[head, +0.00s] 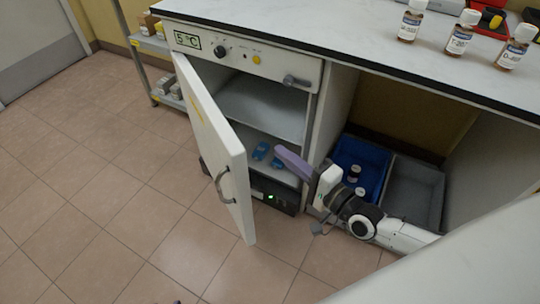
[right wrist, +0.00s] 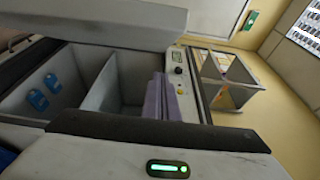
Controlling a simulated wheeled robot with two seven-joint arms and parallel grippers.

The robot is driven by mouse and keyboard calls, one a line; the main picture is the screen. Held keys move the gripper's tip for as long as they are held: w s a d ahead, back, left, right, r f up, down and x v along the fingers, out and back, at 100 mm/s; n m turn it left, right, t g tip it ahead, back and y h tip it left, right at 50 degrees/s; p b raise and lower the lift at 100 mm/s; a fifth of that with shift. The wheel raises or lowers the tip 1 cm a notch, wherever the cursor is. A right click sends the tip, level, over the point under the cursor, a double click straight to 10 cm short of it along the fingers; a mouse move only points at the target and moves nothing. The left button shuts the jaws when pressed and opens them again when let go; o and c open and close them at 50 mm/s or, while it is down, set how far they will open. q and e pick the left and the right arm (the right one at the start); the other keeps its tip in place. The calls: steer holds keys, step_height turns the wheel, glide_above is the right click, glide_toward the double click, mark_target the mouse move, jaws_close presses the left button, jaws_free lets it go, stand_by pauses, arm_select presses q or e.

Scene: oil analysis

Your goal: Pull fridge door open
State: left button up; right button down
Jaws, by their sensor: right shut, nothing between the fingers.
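The white fridge door (head: 215,135) stands open, swung out to the left of the fridge (head: 240,52) under the counter. Its curved handle (head: 222,186) is on the door's outer face, near the free edge. My right gripper (head: 282,153) has purple fingers, which are shut and empty. It is at the right side of the fridge opening, to the right of the door and apart from the handle. The shut fingers (right wrist: 163,98) also show in the right wrist view, in front of the fridge interior. My left gripper is not in view.
Blue items (head: 261,151) lie on a shelf inside the fridge. Right of it are a blue crate (head: 375,153) and a grey crate (head: 414,190). Labelled bottles (head: 459,38) stand on the counter (head: 330,30). The tiled floor left of the door is clear.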

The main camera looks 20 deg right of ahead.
steer(key=w+a, duration=0.7)
steer(key=shift+w, duration=0.35)
